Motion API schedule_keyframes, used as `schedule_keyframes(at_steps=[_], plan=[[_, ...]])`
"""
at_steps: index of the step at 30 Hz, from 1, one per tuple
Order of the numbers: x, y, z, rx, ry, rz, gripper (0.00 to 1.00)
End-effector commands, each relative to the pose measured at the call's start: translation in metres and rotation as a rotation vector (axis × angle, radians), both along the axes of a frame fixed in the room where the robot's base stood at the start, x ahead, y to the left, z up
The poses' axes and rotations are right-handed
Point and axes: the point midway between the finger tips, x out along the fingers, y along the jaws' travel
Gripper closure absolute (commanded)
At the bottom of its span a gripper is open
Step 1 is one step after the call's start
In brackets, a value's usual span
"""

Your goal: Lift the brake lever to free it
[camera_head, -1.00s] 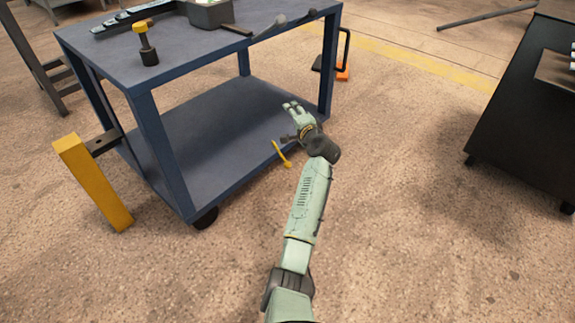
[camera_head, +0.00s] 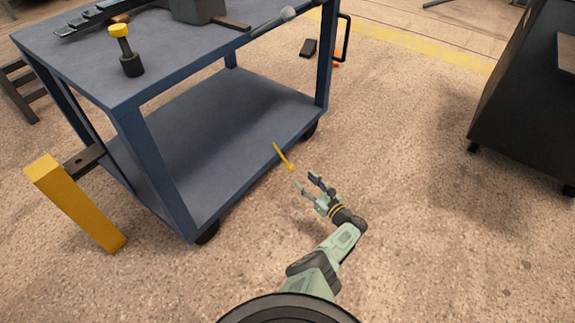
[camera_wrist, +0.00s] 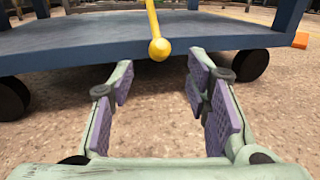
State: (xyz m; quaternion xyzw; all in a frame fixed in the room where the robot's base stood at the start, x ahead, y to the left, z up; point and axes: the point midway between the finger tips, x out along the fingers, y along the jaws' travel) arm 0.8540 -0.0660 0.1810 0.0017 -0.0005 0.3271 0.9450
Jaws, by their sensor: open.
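The brake lever is a thin yellow rod (camera_head: 282,156) with a ball end, at the lower shelf edge of the blue cart (camera_head: 190,215). In the wrist view the lever (camera_wrist: 154,30) comes toward me, its ball end (camera_wrist: 159,49) in front of the shelf edge. My gripper (camera_head: 308,183) is open and empty, just short of the lever at its lower right. In the wrist view the two purple-padded fingers (camera_wrist: 158,80) are spread apart, and the ball sits beyond them, between their lines. The gripper does not touch the lever. The lever's mount is hidden.
Cart wheels (camera_wrist: 241,65) stand at both sides of the shelf edge. A yellow post (camera_head: 75,203) is at the cart's left. A dark cabinet (camera_head: 525,110) stands at the right. A yellow-topped tool (camera_head: 127,52) stands on the cart top.

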Motion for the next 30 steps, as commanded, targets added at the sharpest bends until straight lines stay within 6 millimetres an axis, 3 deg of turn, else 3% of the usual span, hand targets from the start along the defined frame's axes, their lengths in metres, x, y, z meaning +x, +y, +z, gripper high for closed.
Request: schedule_keyframes(at_steps=[9,15,27,30], plan=[[0.048,0.038,-0.004,-0.002,-0.003,0.003,0.56],[0.069,0.055,-0.003,-0.002,-0.002,0.003,0.56],[0.076,0.060,0.000,-0.004,0.000,0.002,0.56],[0.076,0.060,0.000,-0.004,0.000,0.002,0.62]])
